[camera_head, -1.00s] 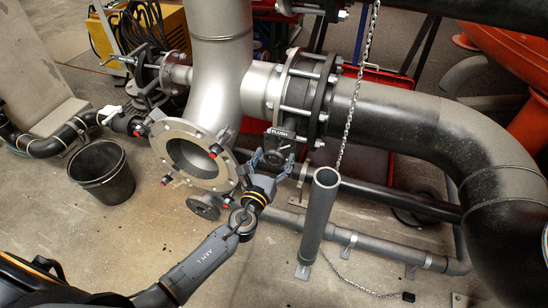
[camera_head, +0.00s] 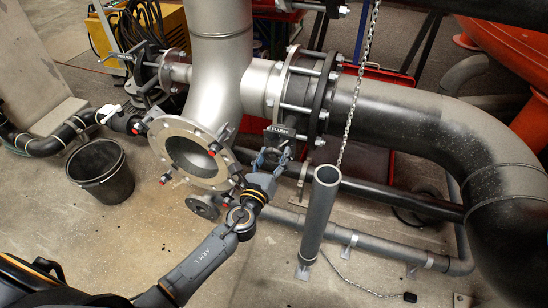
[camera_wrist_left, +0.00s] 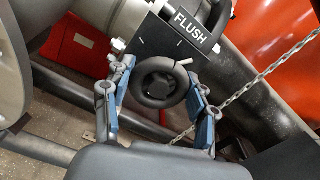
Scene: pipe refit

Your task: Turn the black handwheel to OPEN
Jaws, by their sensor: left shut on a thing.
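A black handwheel (camera_wrist_left: 160,83) sits below a dark plate lettered FLUSH (camera_wrist_left: 188,27) in the left wrist view. A pale pointer (camera_wrist_left: 184,62) sticks out at its upper right rim. No OPEN lettering is readable. My left gripper (camera_wrist_left: 164,80) has its blue-padded fingers on either side of the wheel and is shut on it. In the head view my left gripper (camera_head: 272,158) reaches up to the FLUSH plate (camera_head: 281,131), and the fingers largely hide the wheel. My right gripper is not in view.
An upright grey pipe stub (camera_head: 318,215) stands close on the right. A chain (camera_head: 349,125) hangs behind it. A black bucket (camera_head: 101,170) stands on the left floor.

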